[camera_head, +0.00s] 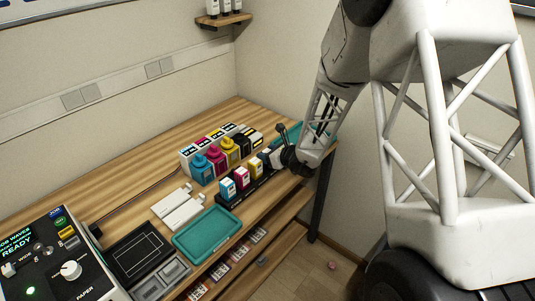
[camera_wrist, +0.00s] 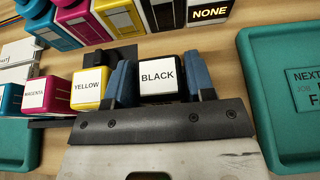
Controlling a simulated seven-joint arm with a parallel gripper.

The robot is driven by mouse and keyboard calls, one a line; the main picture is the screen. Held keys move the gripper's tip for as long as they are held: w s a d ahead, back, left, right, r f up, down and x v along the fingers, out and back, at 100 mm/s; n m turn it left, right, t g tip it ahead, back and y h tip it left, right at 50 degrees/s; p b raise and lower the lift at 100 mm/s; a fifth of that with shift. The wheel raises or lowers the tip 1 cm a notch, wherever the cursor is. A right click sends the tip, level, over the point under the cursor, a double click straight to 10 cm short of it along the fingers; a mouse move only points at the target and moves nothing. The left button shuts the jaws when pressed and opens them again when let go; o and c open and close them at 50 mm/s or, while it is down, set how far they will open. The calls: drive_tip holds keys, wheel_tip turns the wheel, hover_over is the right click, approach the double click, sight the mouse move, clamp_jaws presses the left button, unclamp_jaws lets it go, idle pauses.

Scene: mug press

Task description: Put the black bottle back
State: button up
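The black bottle, labelled BLACK (camera_wrist: 157,77), is between the two blue fingers of my gripper (camera_wrist: 160,80) in the wrist view. It fills the gap, and both fingers look pressed against its sides. Its lower part is hidden, so I cannot tell whether it rests on anything. A yellow bottle (camera_wrist: 87,87) and a magenta bottle (camera_wrist: 38,93) stand to its left; they also show with a cyan bottle (camera_head: 227,188) in a dark rack (camera_head: 233,202) in the head view. My gripper (camera_head: 284,158) is at the rack's far right end there, hiding the black bottle.
Larger coloured containers (camera_head: 216,158) stand in a row behind the rack; one dark block reads NONE (camera_wrist: 208,11). A teal tray (camera_wrist: 262,100) lies right of my gripper, and another teal tray (camera_head: 208,233) lies in front. A control panel (camera_head: 50,258) stands at the near left.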

drive_tip(key=shift+r, duration=0.15)
drive_tip(key=shift+v, duration=0.75)
drive_tip(key=v, duration=1)
drive_tip(key=shift+s, duration=0.2)
drive_tip(key=shift+d+r, duration=0.15)
drive_tip(key=s+a+r+n+g, duration=0.2)
drive_tip(key=s+r+n+g, duration=0.1)
drive_tip(key=s+r+n, duration=0.4)
drive_tip(key=s+a+r+n+g, duration=0.3)
drive_tip(key=s+r+n, duration=0.2)
drive_tip(key=s+n, duration=0.3)
drive_tip(key=s+d+r+n+h, duration=0.3)
drive_tip(key=s+n, duration=0.1)
drive_tip(key=s, duration=0.3)
drive_tip(key=s+d+r+n+h, duration=0.2)
drive_tip(key=s+d+n+h, duration=0.1)
drive_tip(key=s, duration=0.3)
drive_tip(key=s+d+r+n+g+h, duration=0.1)
drive_tip(key=s+d+r+n+h, duration=0.2)
drive_tip(key=s, duration=0.4)
drive_tip(key=shift+s+d+r+n+h, duration=0.2)
drive_tip(key=shift+s+r+n+h, duration=0.15)
drive_tip(key=shift+n, duration=0.55)
